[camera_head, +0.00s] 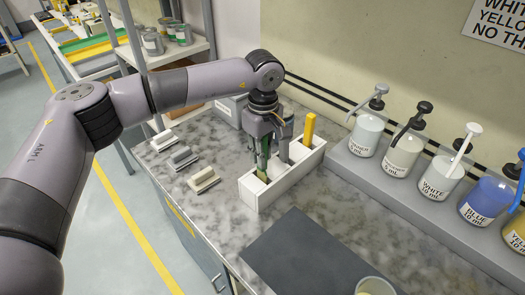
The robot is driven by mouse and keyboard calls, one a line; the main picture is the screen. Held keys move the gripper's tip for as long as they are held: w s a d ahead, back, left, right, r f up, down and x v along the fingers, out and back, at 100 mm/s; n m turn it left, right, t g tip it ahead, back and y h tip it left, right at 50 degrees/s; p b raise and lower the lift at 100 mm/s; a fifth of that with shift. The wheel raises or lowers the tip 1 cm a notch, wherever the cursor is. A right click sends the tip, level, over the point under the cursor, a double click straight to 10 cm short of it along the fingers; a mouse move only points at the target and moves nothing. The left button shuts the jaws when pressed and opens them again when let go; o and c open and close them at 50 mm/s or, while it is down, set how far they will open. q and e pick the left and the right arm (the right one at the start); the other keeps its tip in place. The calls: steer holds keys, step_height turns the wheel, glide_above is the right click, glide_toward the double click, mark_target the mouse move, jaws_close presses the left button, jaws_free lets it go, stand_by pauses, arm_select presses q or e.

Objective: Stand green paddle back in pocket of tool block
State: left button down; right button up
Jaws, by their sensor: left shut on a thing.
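The white tool block (263,196) stands on the marbled worktop. My left gripper (266,150) is directly above its near end, pointing down and shut on the green paddle (262,168). The paddle is upright, and its lower end is at the near pocket. I cannot tell how deep it sits. A yellow paddle (309,129) stands in the far pocket. A grey paddle (284,150) shows in the middle, partly hidden by the gripper. My right gripper is not in view.
Several small blocks (184,156) lie left of the tool block. A dark mat (305,258) and a cup (374,286) are in front. Labelled pump bottles (403,155) line a grey shelf at right. A grey box (231,110) stands behind the gripper.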

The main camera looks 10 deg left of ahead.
arm_select(q)
steer(key=shift+f, duration=0.35)
steer(key=c, duration=1.4)
jaws_free()
steer(key=shift+r, duration=0.15)
steer(key=shift+r+p, duration=1.95)
steer(key=shift+r, duration=2.45)
